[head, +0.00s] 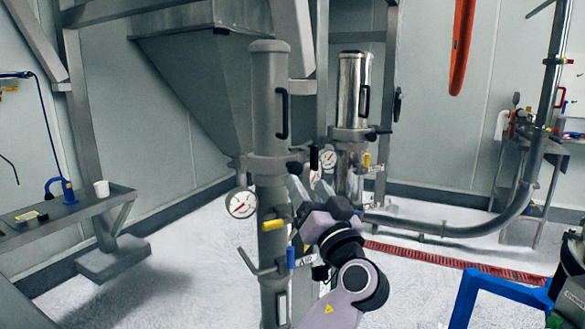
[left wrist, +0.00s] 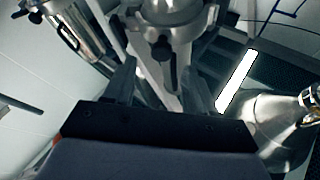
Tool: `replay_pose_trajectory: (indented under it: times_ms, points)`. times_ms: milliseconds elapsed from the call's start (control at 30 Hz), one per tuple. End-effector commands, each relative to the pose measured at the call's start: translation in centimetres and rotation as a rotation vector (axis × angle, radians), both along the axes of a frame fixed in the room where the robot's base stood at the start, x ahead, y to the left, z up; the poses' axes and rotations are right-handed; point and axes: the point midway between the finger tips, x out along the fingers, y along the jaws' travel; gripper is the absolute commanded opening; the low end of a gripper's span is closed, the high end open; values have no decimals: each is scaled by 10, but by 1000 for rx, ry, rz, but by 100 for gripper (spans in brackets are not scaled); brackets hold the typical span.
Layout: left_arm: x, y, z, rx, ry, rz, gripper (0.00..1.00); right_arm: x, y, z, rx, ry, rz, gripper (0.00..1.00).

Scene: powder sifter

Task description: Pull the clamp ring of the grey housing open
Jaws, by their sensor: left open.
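The grey housing (head: 270,105) is a tall upright matte cylinder with a black handle (head: 282,113) on its side. Its clamp ring (head: 262,164) is a grey band around the joint below the handle. My left gripper (head: 304,180) is just right of the ring, with its fingers pointing up towards it. In the left wrist view my left gripper (left wrist: 165,85) is open, one finger on each side of a dark knob or lever end (left wrist: 168,50) under a grey flange (left wrist: 172,12). Nothing is seen gripped. Contact with the ring cannot be told. My right gripper is not in view.
A shiny steel housing (head: 353,90) stands behind to the right. A pressure gauge (head: 241,203) and a yellow-handled valve (head: 273,225) sit below the ring. A bench (head: 60,225) is at left, a curved pipe (head: 470,230) at right.

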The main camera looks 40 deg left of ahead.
Motion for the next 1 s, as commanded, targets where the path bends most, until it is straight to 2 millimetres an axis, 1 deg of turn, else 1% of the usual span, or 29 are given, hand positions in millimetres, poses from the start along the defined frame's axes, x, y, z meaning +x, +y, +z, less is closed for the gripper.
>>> replay_pose_trajectory:
  times_ms: [33, 167, 300, 500, 633, 833, 867, 900, 967, 1000]
  points:
    - [0, 4, 5, 3, -7, 7, 56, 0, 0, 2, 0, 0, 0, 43]
    - [6, 18, 13, 6, -7, 10, 56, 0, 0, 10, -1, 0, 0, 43]
    - [15, 37, 22, 4, -6, 9, 56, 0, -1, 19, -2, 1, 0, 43]
    - [24, 56, 27, 3, -3, 7, 56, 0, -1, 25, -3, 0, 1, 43]
    - [26, 60, 28, 3, -4, 6, 56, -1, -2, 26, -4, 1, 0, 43]
    - [26, 60, 27, 3, -5, 5, 56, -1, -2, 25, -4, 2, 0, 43]
    - [26, 60, 27, 3, -5, 5, 49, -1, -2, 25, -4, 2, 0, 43]
    - [26, 60, 27, 3, -4, 6, 36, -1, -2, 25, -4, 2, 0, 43]
    - [26, 60, 27, 3, -4, 6, 17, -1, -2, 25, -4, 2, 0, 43]
    - [26, 60, 27, 3, -4, 6, 4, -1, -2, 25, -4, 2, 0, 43]
